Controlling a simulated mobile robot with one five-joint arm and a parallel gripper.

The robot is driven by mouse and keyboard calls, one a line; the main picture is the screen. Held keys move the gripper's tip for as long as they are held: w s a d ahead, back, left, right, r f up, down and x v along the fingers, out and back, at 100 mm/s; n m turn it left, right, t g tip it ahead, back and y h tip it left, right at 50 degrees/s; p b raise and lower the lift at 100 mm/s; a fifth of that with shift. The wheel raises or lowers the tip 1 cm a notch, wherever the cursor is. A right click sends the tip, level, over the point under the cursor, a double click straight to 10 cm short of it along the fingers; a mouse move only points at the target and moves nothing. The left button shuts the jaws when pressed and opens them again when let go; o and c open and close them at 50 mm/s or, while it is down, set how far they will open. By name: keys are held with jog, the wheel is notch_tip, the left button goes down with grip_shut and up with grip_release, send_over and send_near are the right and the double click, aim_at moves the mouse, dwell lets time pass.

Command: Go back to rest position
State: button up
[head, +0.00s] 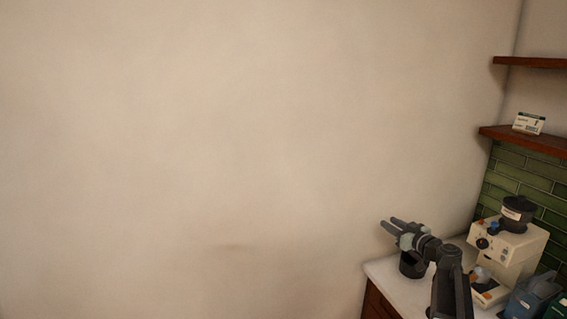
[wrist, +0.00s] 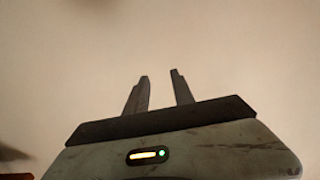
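My gripper (head: 388,224) is at the lower right of the head view, at the end of my dark arm, above the left end of a pale counter. It points left toward the bare wall. In the wrist view my gripper (wrist: 161,80) shows two dark fingers standing apart with only plain wall between them. It is open and holds nothing.
The counter (head: 386,268) has a wooden front. A cream coffee machine (head: 510,246) with a black top stands on it, right of my arm. A blue container (head: 530,295) is at the lower right. Two wooden shelves hang above; the lower shelf (head: 540,142) holds a small box (head: 529,123).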

jog(key=s+a+f+n+g+y, duration=0.1)
jog(key=a+f+n+g+y, duration=0.15)
jog(key=a, duration=0.95)
jog(key=s+a+f+n+g+y, duration=0.1)
jog(key=a+f+g, duration=0.25)
jog(key=a, duration=0.75)
jog(key=s+a+f+n+g, duration=0.1)
jog(key=s+a+f+g, duration=0.15)
jog(key=a, duration=0.35)
jog(key=s+a+f+g, duration=0.1)
jog(key=s+a+f, duration=0.3)
jog(key=a, duration=0.1)
jog(key=s+a+f+m+g+h, duration=0.2)
jog(key=s+f+g+h, duration=0.25)
jog(key=s+f, duration=0.55)
jog(key=s+d+m+g+h, duration=0.2)
jog(key=s+d+m+h, duration=0.2)
jog(key=s+d+m, duration=0.2)
jog(key=shift+s+d+r+m+b, duration=0.25)
jog(key=shift+s+d+m+b, duration=0.1)
jog(key=shift+s+d, duration=0.7)
